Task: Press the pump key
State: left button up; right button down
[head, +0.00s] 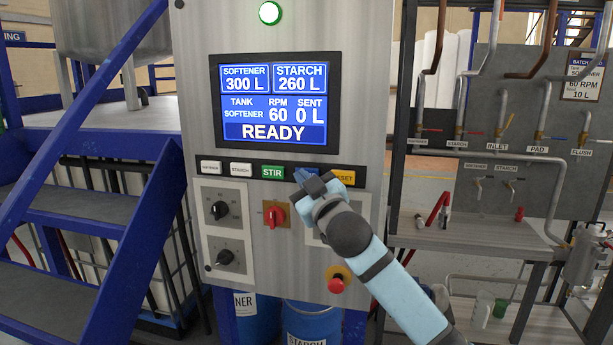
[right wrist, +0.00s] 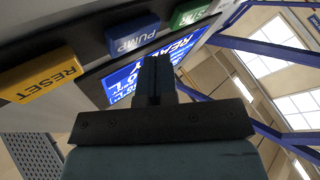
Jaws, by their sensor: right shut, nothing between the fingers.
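The blue pump key (right wrist: 132,36) sits between the green stir key (head: 272,172) and the yellow reset key (head: 343,177) in the row under the screen. In the right wrist view the shut, empty fingers (right wrist: 157,66) point at the panel beside the pump key, overlapping the screen. I cannot tell whether the fingertips touch the panel. The screen (head: 272,103) reads softener 300 L, starch 260 L, 60 RPM, sent 0 L and READY. My left gripper is out of view.
White softener (head: 210,166) and starch (head: 241,169) keys are at the row's left. Below are a red switch (head: 276,214), black knobs (head: 219,210) and a red emergency button (head: 337,285). Blue stairs (head: 95,215) stand left, a valve board (head: 535,130) right.

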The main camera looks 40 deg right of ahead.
jog(key=shift+w+d, duration=0.1)
jog(key=shift+d, duration=0.05)
jog(key=shift+w+d, duration=0.15)
dwell(0.4)
jog(key=shift+w+d, duration=0.35)
jog(key=shift+d, duration=0.05)
dwell(0.7)
jog(key=shift+s+a, duration=0.1)
dwell(0.3)
jog(key=shift+s+a+p, duration=0.35)
jog(key=shift+s+a, duration=0.15)
jog(key=shift+a, duration=0.1)
jog(key=s+a, duration=0.3)
jog(key=shift+s+a+p, duration=0.15)
jog(key=shift+a+p, duration=0.15)
jog(key=shift+a, duration=0.1)
dwell(0.8)
